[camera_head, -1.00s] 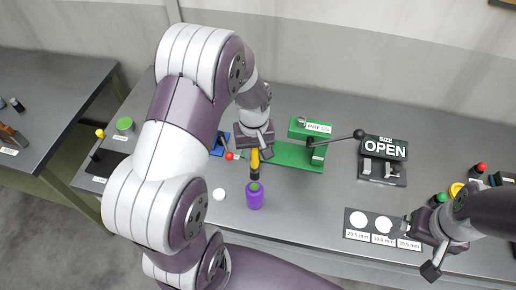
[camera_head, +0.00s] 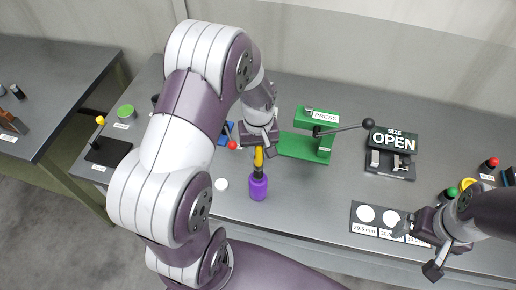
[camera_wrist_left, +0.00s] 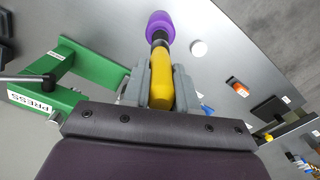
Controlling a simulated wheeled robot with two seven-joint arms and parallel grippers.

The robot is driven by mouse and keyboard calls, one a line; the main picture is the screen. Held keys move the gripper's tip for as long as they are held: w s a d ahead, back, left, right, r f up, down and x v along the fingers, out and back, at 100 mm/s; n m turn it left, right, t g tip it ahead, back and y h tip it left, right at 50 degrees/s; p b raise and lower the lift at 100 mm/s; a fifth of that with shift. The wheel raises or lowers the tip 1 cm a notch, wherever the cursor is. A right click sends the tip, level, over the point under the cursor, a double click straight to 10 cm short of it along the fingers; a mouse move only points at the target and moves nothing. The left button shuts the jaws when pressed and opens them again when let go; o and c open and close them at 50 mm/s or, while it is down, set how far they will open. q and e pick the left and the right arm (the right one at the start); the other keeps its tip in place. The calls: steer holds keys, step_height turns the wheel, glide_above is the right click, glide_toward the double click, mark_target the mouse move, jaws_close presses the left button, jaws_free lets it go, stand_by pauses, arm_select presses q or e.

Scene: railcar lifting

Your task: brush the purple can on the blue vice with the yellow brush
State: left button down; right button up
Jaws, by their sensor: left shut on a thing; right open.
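My left gripper (camera_head: 258,140) is shut on the yellow brush (camera_head: 258,157), which also shows in the left wrist view (camera_wrist_left: 161,80). The brush's dark end points at the purple can (camera_head: 259,188) and overlaps its top; I cannot tell whether it is inside or just above. The can also shows at the brush's far end in the left wrist view (camera_wrist_left: 160,25). I cannot tell whether it rests on the table. The blue vice (camera_head: 224,134) is mostly hidden behind my left arm, with a red ball knob beside it. My right gripper (camera_head: 428,236) is open at the right.
A green press (camera_head: 318,140) with a black-knobbed lever stands behind the can. Right of it is a size stand (camera_head: 390,160) reading OPEN. A plate with white discs (camera_head: 366,214) lies near my right gripper. A white round thing (camera_head: 221,184) lies left of the can.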

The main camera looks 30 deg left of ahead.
arm_select(q)
steer(key=shift+a+f, duration=0.1)
steer(key=shift+f, duration=0.25)
stand_by(0.3)
steer(key=shift+f+b, duration=0.15)
steer(key=shift+b, duration=0.2)
stand_by(0.8)
step_height(320, 180, up, 7)
steer(key=p, duration=0.6)
